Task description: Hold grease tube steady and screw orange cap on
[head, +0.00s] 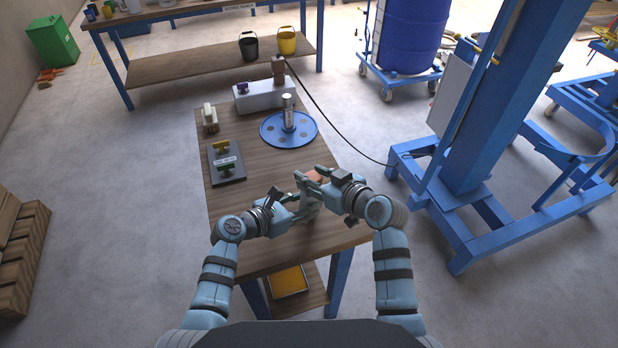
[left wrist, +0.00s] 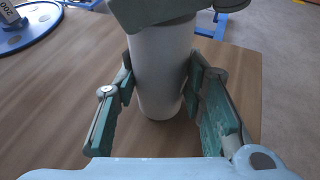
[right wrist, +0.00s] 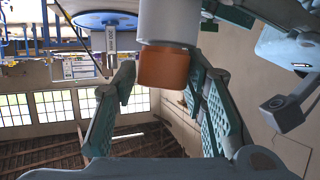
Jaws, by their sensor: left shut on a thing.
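The white grease tube (left wrist: 162,70) stands upright between the fingers of my left gripper (left wrist: 160,85), which is shut on it. The tube's lower end is near the wooden table. In the right wrist view the picture is turned over, and the tube (right wrist: 170,20) enters from the top edge. The orange cap (right wrist: 163,67) lies against the tube's end there. I cannot tell if it is threaded on. My right gripper (right wrist: 160,82) has its fingers on both sides of the cap; I cannot tell if they touch it. In the head view the grippers hide most of the tube.
On the wooden table (head: 240,262) a blue round plate (head: 270,140) bears an upright metal cylinder (head: 288,112). A dark tray (head: 235,178) with green and yellow-green handled parts lies at left. A white block (head: 262,98) stands at the back. A blue frame (head: 430,165) stands at right.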

